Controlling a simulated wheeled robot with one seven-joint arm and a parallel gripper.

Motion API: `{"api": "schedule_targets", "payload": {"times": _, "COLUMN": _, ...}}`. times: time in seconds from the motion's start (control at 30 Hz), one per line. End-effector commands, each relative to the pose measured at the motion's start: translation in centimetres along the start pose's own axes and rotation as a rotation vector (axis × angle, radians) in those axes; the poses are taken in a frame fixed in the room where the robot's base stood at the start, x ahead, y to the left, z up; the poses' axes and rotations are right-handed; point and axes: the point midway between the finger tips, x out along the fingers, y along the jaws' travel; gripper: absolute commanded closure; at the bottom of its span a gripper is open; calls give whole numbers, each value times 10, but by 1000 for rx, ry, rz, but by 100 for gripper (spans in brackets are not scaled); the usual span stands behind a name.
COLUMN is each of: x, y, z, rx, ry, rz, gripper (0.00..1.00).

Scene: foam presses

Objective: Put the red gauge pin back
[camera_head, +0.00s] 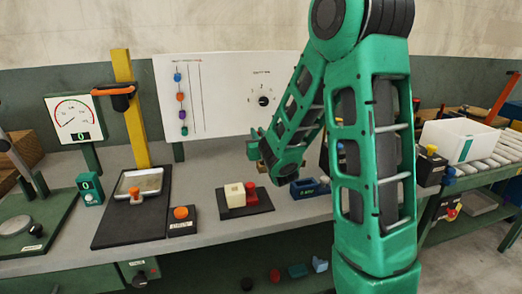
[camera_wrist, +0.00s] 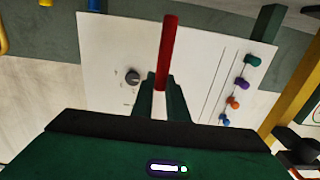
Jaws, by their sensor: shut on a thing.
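The red gauge pin (camera_wrist: 167,48) is a slim red rod in the wrist view. It stands out past my gripper (camera_wrist: 162,98), whose two dark green fingers are shut on its near end. In the head view my gripper (camera_head: 256,148) is partly hidden by my own arm, above the bench and in front of the white board. I cannot make out the pin there. A blue block (camera_head: 309,187) with what look like slots sits on the bench below and right of my gripper. I cannot tell whether it is the pin's holder.
A black plate (camera_head: 262,204) carries a cream block (camera_head: 234,195) and a red knob-like piece (camera_head: 250,192). A yellow-post press (camera_head: 130,110) and a dial gauge (camera_head: 74,118) stand left. A white bin (camera_head: 455,140) is right. Grey bench (camera_head: 205,172) shows between plate and board.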

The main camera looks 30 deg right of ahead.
Motion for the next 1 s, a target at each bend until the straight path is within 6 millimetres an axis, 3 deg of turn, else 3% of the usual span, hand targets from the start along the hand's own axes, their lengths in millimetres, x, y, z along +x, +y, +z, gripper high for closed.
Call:
{"api": "schedule_targets", "payload": {"times": 0.13, "x": 17, "y": 16, "z": 12, "rx": 3, "ry": 1, "rz": 10, "gripper": 100}}
{"api": "schedule_targets", "payload": {"times": 0.5, "x": 50, "y": 35, "z": 36, "rx": 3, "ry": -2, "rz": 8, "gripper": 100}}
{"api": "schedule_targets", "payload": {"times": 0.67, "x": 54, "y": 38, "z": 39, "rx": 0, "ry": 0, "rz": 7, "gripper": 100}}
{"api": "schedule_targets", "payload": {"times": 1.0, "x": 55, "y": 36, "z": 74, "rx": 2, "ry": -2, "rz": 6, "gripper": 100}}
